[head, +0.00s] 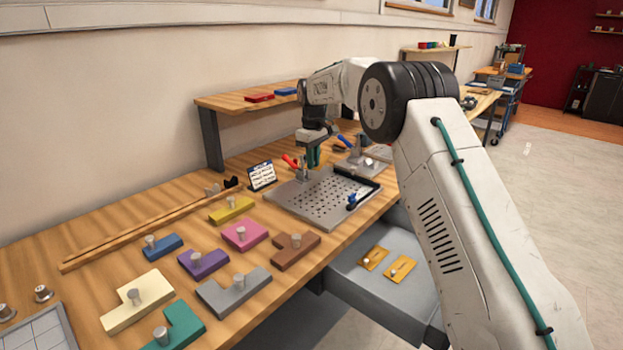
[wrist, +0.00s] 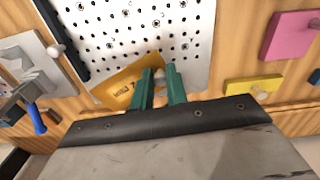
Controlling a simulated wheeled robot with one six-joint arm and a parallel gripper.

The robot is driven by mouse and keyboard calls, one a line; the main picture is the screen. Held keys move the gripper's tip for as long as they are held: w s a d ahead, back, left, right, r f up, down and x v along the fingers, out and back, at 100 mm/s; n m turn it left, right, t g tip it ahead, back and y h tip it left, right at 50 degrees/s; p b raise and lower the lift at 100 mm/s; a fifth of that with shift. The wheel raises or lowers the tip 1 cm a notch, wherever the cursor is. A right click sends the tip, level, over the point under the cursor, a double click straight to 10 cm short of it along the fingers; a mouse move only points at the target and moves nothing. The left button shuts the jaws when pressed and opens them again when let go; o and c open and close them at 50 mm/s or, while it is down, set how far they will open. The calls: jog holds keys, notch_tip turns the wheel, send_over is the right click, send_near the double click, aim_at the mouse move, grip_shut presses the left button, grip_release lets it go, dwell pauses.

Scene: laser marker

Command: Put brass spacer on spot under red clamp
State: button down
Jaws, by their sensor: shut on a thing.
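My gripper (wrist: 160,86) has its teal fingers shut on the knob of an orange-yellow lettered plate, the brass spacer (wrist: 121,88). In the wrist view the spacer overlaps an edge of the perforated metal plate (wrist: 199,43); I cannot tell whether it touches it. In the head view my gripper (head: 314,158) is over the far edge of that plate (head: 300,201), just right of the red clamp (head: 290,160). The spacer is not clearly visible there. The spot under the clamp is hidden, and the red clamp does not show in the wrist view.
Two orange plates (head: 372,258) lie on a grey surface below the bench. Several coloured knobbed pieces, including a pink one (head: 245,234) and a yellow one (head: 231,209), lie on the wooden bench. A small sign (head: 262,175) stands left of the perforated plate. A blue-handled fixture (wrist: 35,115) is beside it.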

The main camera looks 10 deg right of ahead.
jog(key=shift+w+f, duration=0.15)
jog(key=shift+w, duration=0.2)
send_over(313, 195)
notch_tip(313, 195, down, 5)
jog(key=shift+w+r, duration=0.1)
jog(key=shift+r, duration=0.05)
jog(key=shift+f, duration=2.45)
jog(key=c, duration=1.4)
grip_release()
jog(key=shift+f, duration=0.15)
notch_tip(313, 195, up, 12)
jog(key=shift+r, duration=0.25)
